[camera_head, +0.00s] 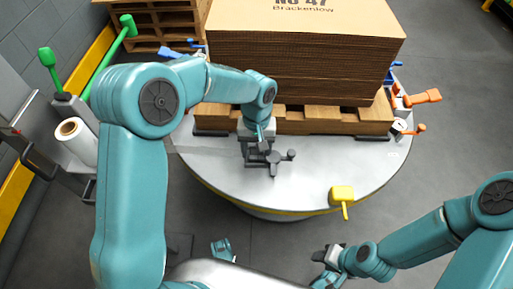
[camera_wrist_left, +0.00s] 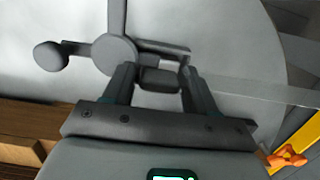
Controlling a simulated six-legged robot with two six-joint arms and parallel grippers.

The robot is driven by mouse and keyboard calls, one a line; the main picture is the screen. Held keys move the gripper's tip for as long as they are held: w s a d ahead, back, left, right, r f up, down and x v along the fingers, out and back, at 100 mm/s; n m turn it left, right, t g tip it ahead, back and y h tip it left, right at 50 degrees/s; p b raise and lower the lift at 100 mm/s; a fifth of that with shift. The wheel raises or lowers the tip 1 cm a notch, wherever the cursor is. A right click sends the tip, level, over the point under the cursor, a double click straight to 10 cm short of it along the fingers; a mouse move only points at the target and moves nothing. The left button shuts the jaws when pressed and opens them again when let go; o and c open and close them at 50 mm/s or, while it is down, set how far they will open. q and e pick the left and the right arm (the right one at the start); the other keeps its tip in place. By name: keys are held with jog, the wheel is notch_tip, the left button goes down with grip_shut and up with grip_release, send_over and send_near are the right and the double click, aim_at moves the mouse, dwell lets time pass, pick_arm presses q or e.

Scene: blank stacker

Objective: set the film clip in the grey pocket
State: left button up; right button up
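My left gripper (camera_head: 258,152) reaches down to the grey fixture (camera_head: 278,160) with a round knob near the middle of the turntable. In the left wrist view its fingers (camera_wrist_left: 159,78) stand on both sides of a small dark block, which I take as the film clip (camera_wrist_left: 160,80), and appear closed on it. The clip lies against a grey pocket (camera_wrist_left: 165,48) beside a round hub and knobbed lever. Whether it is seated inside cannot be told. A pale film strip (camera_wrist_left: 260,92) runs right from there. My right gripper (camera_head: 328,260) is off the turntable at lower right; its fingers are unclear.
A round grey turntable (camera_head: 225,170) carries a wooden pallet (camera_head: 310,120) with a cardboard stack (camera_head: 310,60). A yellow handle (camera_head: 342,195) sits on the front rim, orange handles (camera_head: 425,97) at right. A white film roll (camera_head: 75,138) stands at left.

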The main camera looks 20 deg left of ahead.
pick_arm(q)
jog(key=shift+r, duration=0.1)
notch_tip(320, 180, up, 12)
jog(key=w+p, duration=0.1)
jog(key=p, duration=0.3)
jog(key=shift+w+a+p, duration=0.2)
jog(key=shift+p, duration=0.1)
